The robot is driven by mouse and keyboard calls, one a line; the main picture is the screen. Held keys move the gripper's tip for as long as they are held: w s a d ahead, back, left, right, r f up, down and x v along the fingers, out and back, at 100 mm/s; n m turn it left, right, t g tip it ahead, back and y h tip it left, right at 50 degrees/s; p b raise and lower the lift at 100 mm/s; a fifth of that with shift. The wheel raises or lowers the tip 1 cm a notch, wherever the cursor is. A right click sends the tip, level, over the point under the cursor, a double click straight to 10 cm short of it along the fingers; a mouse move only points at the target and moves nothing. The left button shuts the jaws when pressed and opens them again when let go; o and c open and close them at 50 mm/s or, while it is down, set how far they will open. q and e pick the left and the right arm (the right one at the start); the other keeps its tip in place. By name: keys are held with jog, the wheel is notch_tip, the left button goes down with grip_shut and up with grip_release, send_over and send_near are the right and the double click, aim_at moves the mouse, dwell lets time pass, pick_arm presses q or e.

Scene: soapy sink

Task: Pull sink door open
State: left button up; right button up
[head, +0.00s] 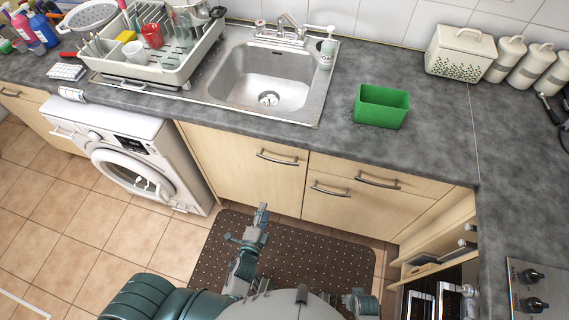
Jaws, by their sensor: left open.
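The sink door (235,168) is the light wood cabinet front below the sink, and it looks shut. Its metal bar handle (277,157) runs across near the top right of the door. My left gripper (249,223) is open and empty, in front of the door and above the floor mat. It is apart from the handle, below it in the picture. A small part of my right arm shows at the bottom edge, but its gripper does not show.
A neighbouring front (340,203) with similar handles is right of the door; a washing machine (135,160) stands left. Above are the sink (262,80), a dish rack (150,70) and a green box (381,106). A brown dotted mat (325,245) covers the floor. Open shelving stands right.

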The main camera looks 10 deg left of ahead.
aim_at(277, 162)
pick_arm(q)
notch_tip(277, 162, up, 6)
jog(key=w+m+t, duration=0.2)
jog(key=m, duration=0.1)
jog(key=w, duration=1.5)
jog(key=shift+d, duration=0.25)
jog(key=shift+w+a, duration=0.15)
jog(key=shift+w, duration=0.3)
pick_arm(e)
jog(key=r, duration=0.2)
jog(key=shift+w+a+r, duration=0.25)
jog(key=shift+w+r, duration=0.05)
jog(key=shift+r, duration=0.1)
jog(key=shift+s, duration=0.1)
pick_arm(q)
grip_shut()
pick_arm(e)
jog(key=shift+s+d+f, duration=0.1)
jog(key=shift+d+f, duration=0.05)
jog(key=shift+d, duration=0.05)
